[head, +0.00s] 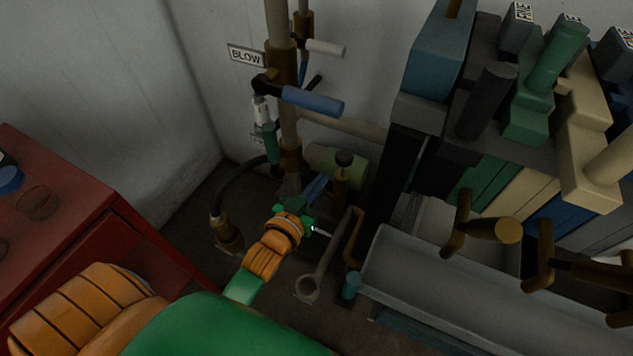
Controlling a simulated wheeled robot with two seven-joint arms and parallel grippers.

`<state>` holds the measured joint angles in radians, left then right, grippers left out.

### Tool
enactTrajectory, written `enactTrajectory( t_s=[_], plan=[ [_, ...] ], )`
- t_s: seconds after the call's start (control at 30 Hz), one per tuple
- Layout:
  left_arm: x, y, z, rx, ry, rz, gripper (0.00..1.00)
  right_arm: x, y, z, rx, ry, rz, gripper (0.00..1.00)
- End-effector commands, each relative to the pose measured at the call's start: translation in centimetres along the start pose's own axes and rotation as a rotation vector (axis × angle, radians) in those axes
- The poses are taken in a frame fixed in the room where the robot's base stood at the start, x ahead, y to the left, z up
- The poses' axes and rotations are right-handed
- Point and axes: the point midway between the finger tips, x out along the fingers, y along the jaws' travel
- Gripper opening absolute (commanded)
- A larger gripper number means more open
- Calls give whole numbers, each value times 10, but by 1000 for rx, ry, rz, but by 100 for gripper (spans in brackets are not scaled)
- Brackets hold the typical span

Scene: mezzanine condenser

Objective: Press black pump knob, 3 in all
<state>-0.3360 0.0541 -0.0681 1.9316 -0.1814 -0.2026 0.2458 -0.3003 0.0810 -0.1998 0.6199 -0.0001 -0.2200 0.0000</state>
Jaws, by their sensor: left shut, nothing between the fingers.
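My left gripper (302,208) is below and to the left of the knob in the picture, at the end of my green and orange arm. It is shut and holds nothing. A gap shows between it and the knob, and the knob's top is unobstructed. The fingertips are small and dark here, so their exact distance from the pump is hard to tell. My right gripper is not in view.
A vertical pipe (287,110) with a blue-handled lever (313,100) rises behind. A lever bank (530,110) and a grey trough (440,270) fill the right. A red cabinet (95,215) stands left.

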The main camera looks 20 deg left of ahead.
Motion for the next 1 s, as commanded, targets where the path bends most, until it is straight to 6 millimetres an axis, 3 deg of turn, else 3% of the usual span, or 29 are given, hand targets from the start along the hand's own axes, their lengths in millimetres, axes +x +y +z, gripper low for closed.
enactTrajectory(
  t_s=[0.17, 0.6, 0.77, 1.0],
  plan=[
    [-9, 0, -1, 0, 1, 0, 0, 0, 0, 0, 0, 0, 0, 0],
    [-10, 0, 1, 0, -10, -2, 0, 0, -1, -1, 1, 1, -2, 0],
    [-30, -5, 36, 23, -256, -32, 0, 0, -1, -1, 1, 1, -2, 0],
    [-98, -2, 91, 80, -710, -15, 0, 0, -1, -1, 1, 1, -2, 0]
  ],
)
